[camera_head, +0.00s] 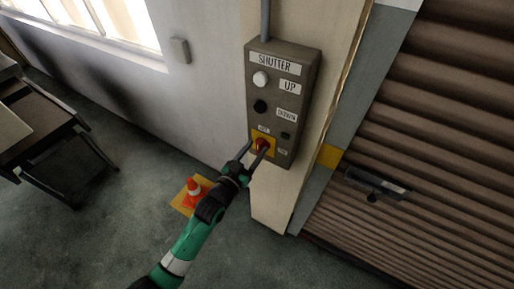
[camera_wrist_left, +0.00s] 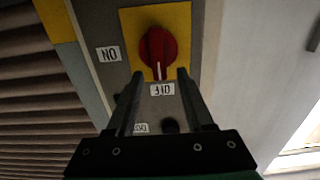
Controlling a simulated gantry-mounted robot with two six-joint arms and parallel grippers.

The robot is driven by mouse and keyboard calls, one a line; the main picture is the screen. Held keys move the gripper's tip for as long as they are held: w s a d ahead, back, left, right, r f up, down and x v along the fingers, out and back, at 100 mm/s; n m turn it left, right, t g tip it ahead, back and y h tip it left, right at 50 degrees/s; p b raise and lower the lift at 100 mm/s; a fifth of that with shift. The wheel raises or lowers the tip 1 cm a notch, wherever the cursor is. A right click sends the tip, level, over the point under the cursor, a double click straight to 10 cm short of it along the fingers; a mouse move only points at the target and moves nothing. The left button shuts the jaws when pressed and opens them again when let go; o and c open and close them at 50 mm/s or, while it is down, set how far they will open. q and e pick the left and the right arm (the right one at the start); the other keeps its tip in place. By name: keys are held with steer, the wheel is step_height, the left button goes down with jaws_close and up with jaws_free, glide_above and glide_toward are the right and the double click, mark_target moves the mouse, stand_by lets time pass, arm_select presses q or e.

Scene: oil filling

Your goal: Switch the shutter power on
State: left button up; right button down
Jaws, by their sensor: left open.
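The grey shutter control box (camera_head: 283,75) hangs on a wall post, labelled SHUTTER, with a white UP button (camera_head: 261,79) and a dark DOWN button (camera_head: 260,106). Near its bottom is a red rotary knob (camera_head: 262,144) on a yellow plate. In the left wrist view the knob (camera_wrist_left: 157,50) has its white mark toward the OFF label (camera_wrist_left: 162,89); the ON label (camera_wrist_left: 108,54) is to its side. My left gripper (camera_head: 256,148) is open in front of the knob; its fingertips (camera_wrist_left: 160,72) appear either side of the knob's marked end. I cannot tell whether they touch it.
A brown roller shutter (camera_head: 440,110) with a handle (camera_head: 377,185) is at the right. A red and white cone (camera_head: 194,187) stands on the floor below. A dark cart (camera_head: 45,130) is at the far left. The floor between is open.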

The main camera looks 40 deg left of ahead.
arm_select(q)
steer(key=shift+x, duration=0.8)
steer(key=shift+s, duration=0.1)
jaws_close()
